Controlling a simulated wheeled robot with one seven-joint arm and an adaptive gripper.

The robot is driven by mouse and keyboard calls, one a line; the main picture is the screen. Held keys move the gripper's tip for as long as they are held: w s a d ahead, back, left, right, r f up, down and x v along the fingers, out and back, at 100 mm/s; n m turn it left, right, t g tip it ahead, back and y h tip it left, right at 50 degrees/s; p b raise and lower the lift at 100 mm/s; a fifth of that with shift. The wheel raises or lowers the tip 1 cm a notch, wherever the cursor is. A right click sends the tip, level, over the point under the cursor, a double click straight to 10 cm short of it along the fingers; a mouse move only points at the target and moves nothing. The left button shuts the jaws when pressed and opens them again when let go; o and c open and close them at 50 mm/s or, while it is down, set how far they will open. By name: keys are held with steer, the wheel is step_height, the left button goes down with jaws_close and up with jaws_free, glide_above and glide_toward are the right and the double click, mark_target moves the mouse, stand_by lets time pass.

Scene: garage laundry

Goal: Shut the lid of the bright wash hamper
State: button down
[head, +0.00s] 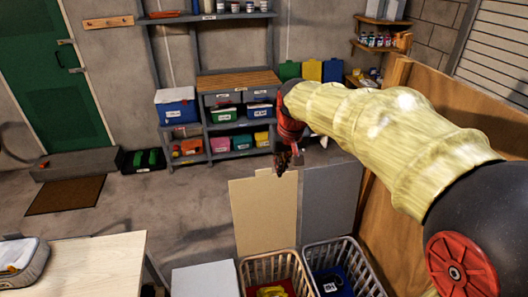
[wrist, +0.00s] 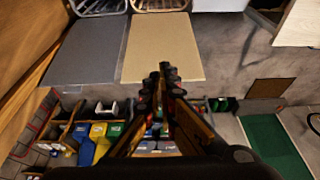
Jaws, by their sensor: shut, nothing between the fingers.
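The bright wash hamper (head: 246,268) is a pale slatted basket at the bottom of the head view, with something yellow inside. Its beige lid (head: 264,215) stands open behind it, and the lid also shows in the wrist view (wrist: 163,48). My gripper (head: 283,163) is shut and empty. In the head view it appears just above the lid's top edge. In the wrist view my gripper (wrist: 166,72) overlaps the lid's edge. I cannot tell whether it touches the lid.
A second basket (head: 310,268) with a raised grey lid (head: 327,205) stands at the right. A pale flat-topped box (head: 205,280) is at the left. A wooden panel (head: 385,215) borders the right side. A shelf unit (head: 235,85) stands at the back wall. The floor (head: 180,200) at the left is open.

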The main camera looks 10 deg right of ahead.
steer(key=w+g+p, duration=0.1)
steer(key=w+p, duration=0.9)
steer(key=w, duration=0.6)
steer(key=w+f+g+p, duration=0.1)
steer(key=w+f+p, duration=0.8)
steer(key=w, duration=0.2)
step_height(320, 180, down, 9)
steer(key=s+p, duration=0.3)
steer(key=p, duration=0.2)
steer(key=shift+d+r, duration=0.1)
